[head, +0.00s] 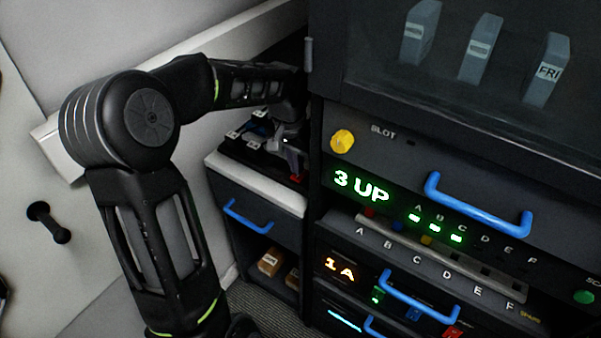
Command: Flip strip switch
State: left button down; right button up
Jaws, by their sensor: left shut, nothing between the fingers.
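My left arm comes in from the left and reaches over a low side cabinet. My left gripper (291,158) is shut and empty, with its fingers pointing down near the right end of a dark power strip (235,149). The strip lies on the cabinet's white top, with several pale plugs and a blue piece on it. A small red spot (297,179), perhaps the strip's switch, shows just below the fingertips. I cannot tell whether the fingers touch it. My arm hides part of the strip. My right gripper is not in view.
The tall dark rack (318,180) stands close on the right of my gripper. It has a yellow knob (342,141), a blue handle (478,208) and a lit "3 UP" display (361,187). The white side cabinet top (262,190) has a bare front edge.

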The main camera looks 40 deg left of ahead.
aim_at(296, 178)
pick_arm(q)
jog(key=shift+f+b, duration=0.65)
jog(key=shift+f, duration=0.25)
dwell(0.8)
jog(key=shift+r, duration=0.1)
jog(key=shift+r+p, duration=2.65)
jog(key=shift+r, duration=0.85)
jog(key=shift+s+f, duration=0.1)
